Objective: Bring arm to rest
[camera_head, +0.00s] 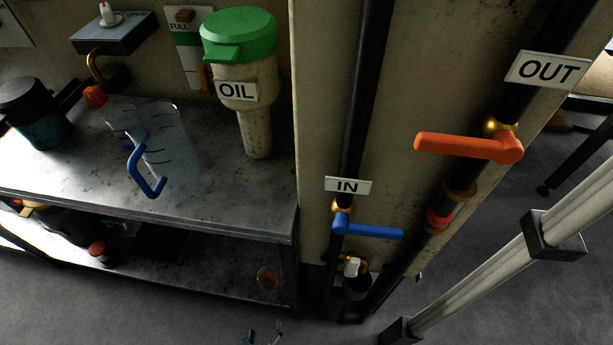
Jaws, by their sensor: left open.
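Only the tips of my left gripper (263,337) show, small and dark, at the bottom edge left of centre. The two tips are apart with nothing visible between them, so it is open and empty. They appear over the floor, below the shelf's front edge and clear of the valves. The rest of this gripper and its arm is cut off by the frame. My right gripper is not in view.
A metal bench (225,190) holds a clear jug (170,140) with a blue handle. A green-lidded OIL container (258,95) is behind. A blue IN valve handle (372,230) and orange OUT handle (460,145) jut from pipes. Grey floor (150,310) lies open in front.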

